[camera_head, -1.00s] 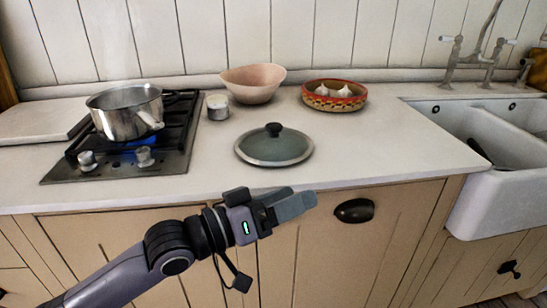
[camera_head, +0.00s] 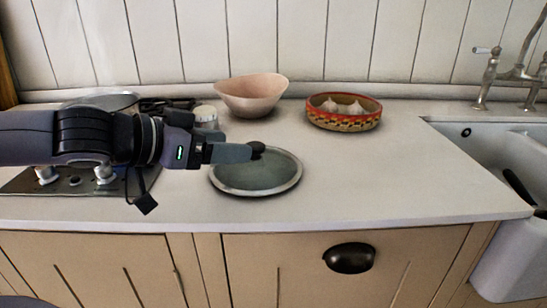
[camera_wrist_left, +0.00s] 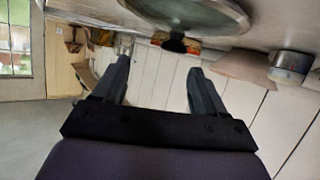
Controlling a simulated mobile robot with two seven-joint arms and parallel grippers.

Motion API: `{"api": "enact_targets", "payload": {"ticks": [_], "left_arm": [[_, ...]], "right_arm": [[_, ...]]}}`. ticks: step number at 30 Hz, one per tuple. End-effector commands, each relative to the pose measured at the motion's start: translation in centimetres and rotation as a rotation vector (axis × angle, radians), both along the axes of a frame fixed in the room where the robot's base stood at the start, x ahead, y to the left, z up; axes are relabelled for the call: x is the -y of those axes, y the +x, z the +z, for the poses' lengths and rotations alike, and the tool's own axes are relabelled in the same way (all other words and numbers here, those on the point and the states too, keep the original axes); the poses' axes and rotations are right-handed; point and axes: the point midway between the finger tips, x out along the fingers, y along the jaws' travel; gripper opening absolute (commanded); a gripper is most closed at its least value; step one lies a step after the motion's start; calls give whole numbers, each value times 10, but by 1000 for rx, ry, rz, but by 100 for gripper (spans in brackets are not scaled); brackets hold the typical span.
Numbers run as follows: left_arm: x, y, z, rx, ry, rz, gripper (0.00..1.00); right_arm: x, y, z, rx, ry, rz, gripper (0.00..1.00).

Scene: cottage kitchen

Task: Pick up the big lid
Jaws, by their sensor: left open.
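The big lid (camera_head: 256,178) is a round, grey-green lid with a pale metal rim and a dark knob. It lies flat on the white counter. In the left wrist view the lid (camera_wrist_left: 205,12) shows at the top, with its knob (camera_wrist_left: 174,44) ahead of the gap between the fingers. My left gripper (camera_head: 248,152) reaches in from the left, roughly level, with its fingertips close beside the knob. In the left wrist view my left gripper (camera_wrist_left: 160,68) is open, with nothing between its fingers. I cannot tell whether a finger touches the knob. My right gripper is not in view.
A steel pot (camera_head: 105,101) on the stove (camera_head: 75,182) is mostly hidden behind my left arm. A small jar (camera_head: 205,114), a pink bowl (camera_head: 252,95) and a red patterned bowl (camera_head: 343,120) with garlic stand behind the lid. The sink (camera_head: 480,155) is at right. Counter right of the lid is clear.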

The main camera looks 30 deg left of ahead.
Motion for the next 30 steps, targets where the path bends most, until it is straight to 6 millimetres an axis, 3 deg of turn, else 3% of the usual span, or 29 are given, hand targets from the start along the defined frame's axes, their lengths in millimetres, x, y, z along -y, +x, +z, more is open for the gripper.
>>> {"api": "enact_targets", "payload": {"ticks": [5,19,30], "left_arm": [[-13,-1,3,-1,58,31,72],[-8,16,-5,0,61,32,72],[-3,31,-16,-1,57,28,72]], "right_arm": [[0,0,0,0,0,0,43],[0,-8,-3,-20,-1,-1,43],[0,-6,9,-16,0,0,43]]}}
